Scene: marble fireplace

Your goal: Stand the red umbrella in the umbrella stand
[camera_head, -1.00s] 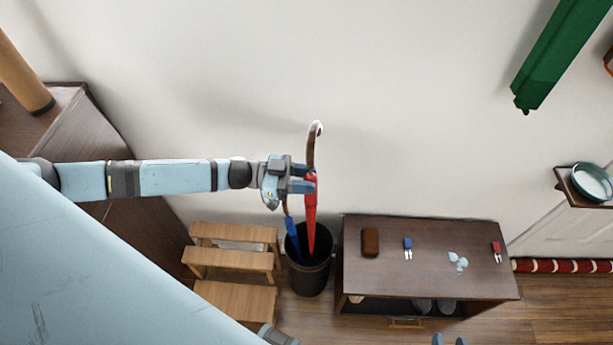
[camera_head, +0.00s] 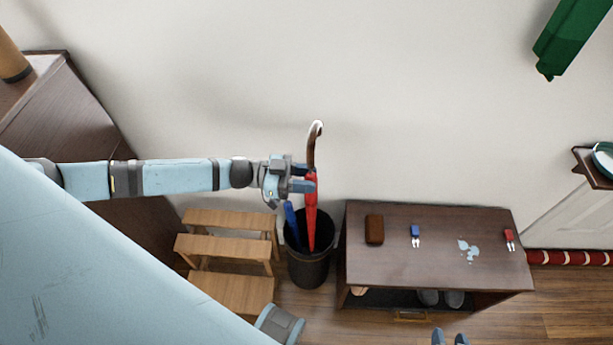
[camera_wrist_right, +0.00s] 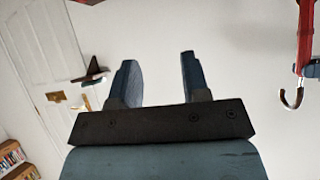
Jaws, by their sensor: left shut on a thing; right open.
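The red umbrella (camera_head: 311,212) is upright, with its curved brown handle at the top and its lower end inside the mouth of the dark umbrella stand (camera_head: 308,272). My left gripper (camera_head: 303,186) is shut on the umbrella just below the handle. I cannot tell whether its tip touches the stand's bottom. A blue umbrella (camera_head: 291,222) also stands in it, to the left of the red one. My right gripper (camera_head: 451,338) shows at the bottom edge of the head view. In the right wrist view its two fingers (camera_wrist_right: 158,80) are apart and empty; the umbrella's handle (camera_wrist_right: 291,98) shows at the right.
Wooden steps (camera_head: 232,255) stand left of the stand. A dark bench (camera_head: 435,272) stands close on its right, carrying a brown case (camera_head: 374,229) and small blue and red items. A wall (camera_head: 220,80) rises behind.

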